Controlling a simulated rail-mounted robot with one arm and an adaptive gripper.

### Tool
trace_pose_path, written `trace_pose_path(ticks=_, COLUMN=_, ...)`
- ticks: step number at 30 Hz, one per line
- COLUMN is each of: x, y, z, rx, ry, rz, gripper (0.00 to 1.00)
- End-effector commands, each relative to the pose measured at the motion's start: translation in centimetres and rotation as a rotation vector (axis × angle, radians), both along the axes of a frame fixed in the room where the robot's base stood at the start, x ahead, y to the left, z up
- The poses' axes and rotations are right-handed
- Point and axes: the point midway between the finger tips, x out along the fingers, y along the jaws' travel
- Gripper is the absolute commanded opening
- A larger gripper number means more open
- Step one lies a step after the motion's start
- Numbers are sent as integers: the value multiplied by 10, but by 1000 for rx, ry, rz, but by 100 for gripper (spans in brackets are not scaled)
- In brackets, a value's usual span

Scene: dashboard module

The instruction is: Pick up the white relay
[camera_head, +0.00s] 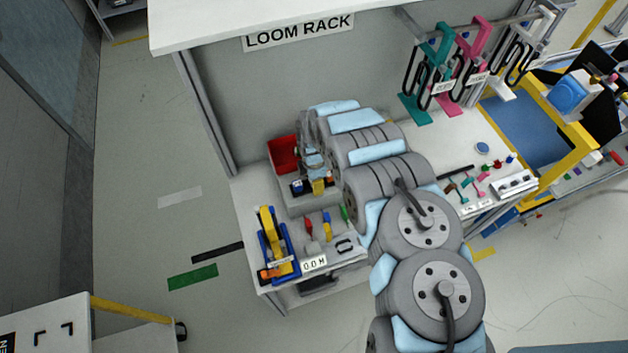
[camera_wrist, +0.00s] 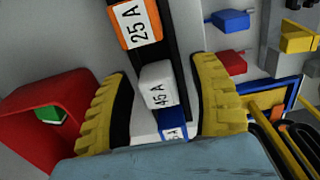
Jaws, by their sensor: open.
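The white relay (camera_wrist: 160,88), with a "45 A" label on its front, sits in a dark upright strip in the wrist view. An orange relay (camera_wrist: 135,22) labelled "25 A" is above it in the picture, and a blue relay (camera_wrist: 173,122) with a partly hidden label is below it. My gripper (camera_wrist: 161,85) is open, its yellow ridged fingers to the left and right of the white relay. Gaps seem to show on both sides; I cannot tell whether either finger touches it.
A red bin (camera_wrist: 40,105) with a green item inside stands close to the left finger. Blue (camera_wrist: 231,20), red (camera_wrist: 232,62) and yellow (camera_wrist: 298,38) blocks are at the upper right. In the head view, a blue-yellow fixture (camera_head: 275,240) stands on the bench's front left.

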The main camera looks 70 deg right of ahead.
Motion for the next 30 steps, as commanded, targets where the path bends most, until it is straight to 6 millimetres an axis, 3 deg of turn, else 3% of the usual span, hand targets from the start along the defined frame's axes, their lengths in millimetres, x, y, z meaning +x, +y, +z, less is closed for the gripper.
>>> trace_pose_path(ticks=5, x=0, y=0, z=0, rx=0, ry=0, rz=0, gripper=61)
trace_pose_path(ticks=8, x=0, y=0, z=0, rx=0, ry=0, rz=0, gripper=38)
trace_pose_path(ticks=12, x=0, y=0, z=0, rx=-1, ry=-1, rz=0, gripper=0)
trace_pose_path(ticks=25, x=0, y=0, z=1, rx=0, ry=0, rz=0, gripper=0)
trace_pose_path(ticks=30, x=1, y=1, z=12, rx=-1, ry=1, rz=2, gripper=0)
